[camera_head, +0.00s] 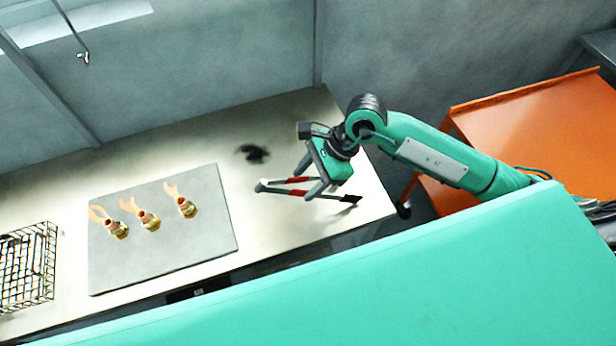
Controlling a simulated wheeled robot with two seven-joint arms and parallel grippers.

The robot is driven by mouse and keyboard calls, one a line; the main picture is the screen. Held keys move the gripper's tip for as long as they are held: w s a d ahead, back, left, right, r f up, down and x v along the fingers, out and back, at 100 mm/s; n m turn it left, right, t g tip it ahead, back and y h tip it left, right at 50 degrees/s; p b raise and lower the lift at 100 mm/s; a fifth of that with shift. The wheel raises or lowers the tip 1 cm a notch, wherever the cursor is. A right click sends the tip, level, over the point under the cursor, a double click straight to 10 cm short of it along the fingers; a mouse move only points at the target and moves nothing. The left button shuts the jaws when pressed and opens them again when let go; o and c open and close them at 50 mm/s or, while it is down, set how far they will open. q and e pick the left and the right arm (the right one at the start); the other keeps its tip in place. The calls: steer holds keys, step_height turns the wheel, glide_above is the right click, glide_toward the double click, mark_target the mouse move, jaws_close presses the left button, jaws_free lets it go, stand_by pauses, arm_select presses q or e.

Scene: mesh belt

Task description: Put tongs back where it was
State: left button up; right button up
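The tongs (297,192) are thin, with red grip sections and dark ends, and lie in a narrow V that opens to the right. My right gripper (309,177) reaches in from the right and is shut on the tongs, one finger on each side of their arms. The tongs appear to be held above the right end of the pale counter (230,128), with no clear shadow directly under them. My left gripper is not in view.
A grey board (165,250) on the counter bears three gold-and-orange pieces (147,219). A wire basket (28,268) stands at the far left. A dark shadow (253,153) lies on clear counter behind the tongs. An orange cart (535,125) stands at the right.

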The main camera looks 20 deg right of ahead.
steer(key=shift+o, duration=0.3)
steer(key=shift+r, duration=0.1)
steer(key=b+v, duration=0.2)
steer(key=v, duration=1.1)
steer(key=shift+a+r, duration=0.2)
steer(key=shift+a, duration=0.15)
steer(key=shift+d, duration=0.1)
